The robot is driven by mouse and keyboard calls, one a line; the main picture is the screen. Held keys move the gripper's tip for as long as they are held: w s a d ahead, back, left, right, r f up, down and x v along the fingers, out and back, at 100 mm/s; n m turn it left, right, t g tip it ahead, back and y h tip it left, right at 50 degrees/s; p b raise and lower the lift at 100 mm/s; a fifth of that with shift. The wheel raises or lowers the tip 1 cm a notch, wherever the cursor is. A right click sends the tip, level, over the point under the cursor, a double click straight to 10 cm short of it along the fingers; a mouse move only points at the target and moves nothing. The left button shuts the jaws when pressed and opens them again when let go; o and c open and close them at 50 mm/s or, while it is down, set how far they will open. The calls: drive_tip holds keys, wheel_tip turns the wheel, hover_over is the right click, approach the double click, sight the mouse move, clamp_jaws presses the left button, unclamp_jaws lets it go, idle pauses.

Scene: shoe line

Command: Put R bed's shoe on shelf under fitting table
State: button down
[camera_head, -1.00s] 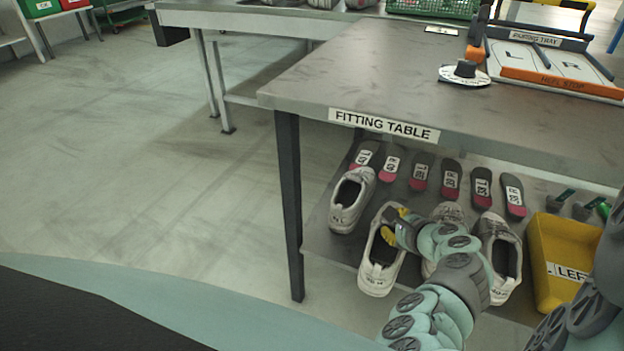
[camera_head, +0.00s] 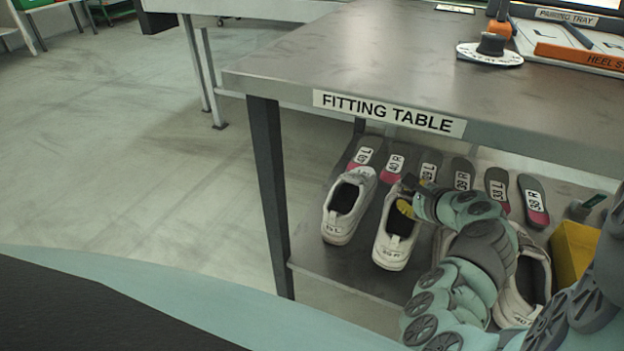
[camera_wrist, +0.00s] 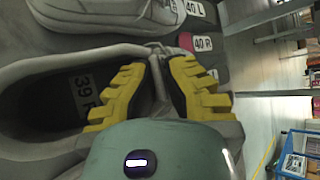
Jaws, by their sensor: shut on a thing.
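A white-grey shoe (camera_head: 390,251) is in my gripper (camera_head: 406,203) over the shelf (camera_head: 330,272) under the fitting table (camera_head: 360,60). In the wrist view the yellow pads of my gripper (camera_wrist: 160,88) pinch the wall of this shoe (camera_wrist: 40,68), one pad inside and one outside. A label reading 39 R (camera_wrist: 84,90) shows inside it. The shoe is upright, toe toward the back. I cannot tell whether its sole touches the shelf. Another white shoe (camera_head: 337,225) stands just left of it.
Several insoles, including one marked 38 R (camera_head: 535,205), lie in a row behind the shoes. A white shoe marked 40 (camera_head: 510,305) is at the right, partly hidden by my arm. A yellow bin (camera_head: 572,250) is beyond. The table's leg (camera_head: 270,190) stands left.

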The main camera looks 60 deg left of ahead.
wheel_tip(320, 180, down, 2)
drive_tip(key=shift+f+b, duration=0.15)
drive_tip(key=shift+b, duration=0.8)
drive_tip(key=shift+a, duration=0.1)
drive_tip(key=c, duration=1.1)
unclamp_jaws()
drive_tip(key=shift+w, duration=0.15)
drive_tip(key=shift+c, duration=0.2)
